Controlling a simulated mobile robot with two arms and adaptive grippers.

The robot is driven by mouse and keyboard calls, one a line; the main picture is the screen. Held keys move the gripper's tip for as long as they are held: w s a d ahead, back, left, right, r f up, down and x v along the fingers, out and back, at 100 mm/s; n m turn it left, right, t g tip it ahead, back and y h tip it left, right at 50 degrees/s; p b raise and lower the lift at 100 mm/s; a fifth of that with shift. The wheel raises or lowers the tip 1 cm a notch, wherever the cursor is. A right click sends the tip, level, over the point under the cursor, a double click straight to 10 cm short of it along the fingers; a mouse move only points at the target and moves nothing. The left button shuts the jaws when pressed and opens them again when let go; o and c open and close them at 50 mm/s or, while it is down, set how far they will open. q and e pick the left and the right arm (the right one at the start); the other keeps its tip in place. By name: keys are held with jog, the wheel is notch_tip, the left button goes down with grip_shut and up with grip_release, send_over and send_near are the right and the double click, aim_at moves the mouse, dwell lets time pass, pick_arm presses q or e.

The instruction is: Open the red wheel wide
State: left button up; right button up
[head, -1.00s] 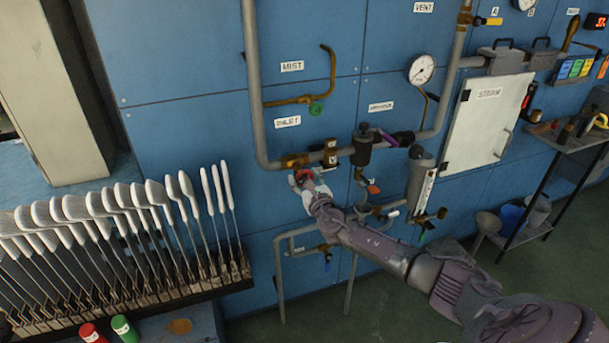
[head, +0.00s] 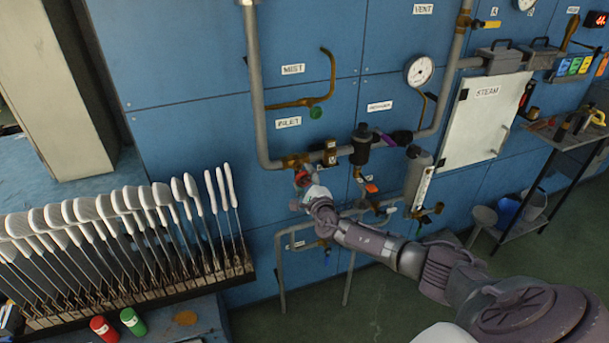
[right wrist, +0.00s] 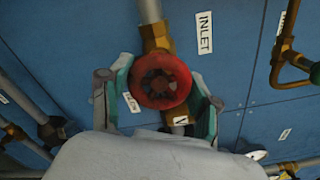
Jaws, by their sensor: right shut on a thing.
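The red wheel (right wrist: 161,82) sits on a brass valve in the pipe beside the INLET label (right wrist: 205,32). In the head view the red wheel (head: 301,178) shows small below the INLET label, partly hidden by my gripper. My right gripper (right wrist: 160,95) has a finger on each side of the wheel and is shut on it. In the head view my right gripper (head: 307,186) reaches the wheel from below right. My left gripper is out of both views.
A rack of white sock boards (head: 120,215) stands at the left. Red (head: 103,328) and green (head: 133,321) cylinders are in front of it. A green wheel (head: 315,112) is on a brass pipe above. A steam panel (head: 487,122) and a shelf (head: 570,140) are at the right.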

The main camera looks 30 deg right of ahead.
jog(key=n+p, duration=0.2)
jog(key=n, duration=0.2)
jog(key=shift+n, duration=0.3)
jog(key=shift+f+n+p, duration=0.2)
jog(key=shift+n+p, duration=0.55)
jog(key=shift+n, duration=1.15)
jog(key=shift+s, duration=0.1)
jog(key=o, duration=1.2)
jog(key=shift+r, duration=0.1)
jog(key=shift+c, duration=0.2)
jog(key=v, duration=1.2)
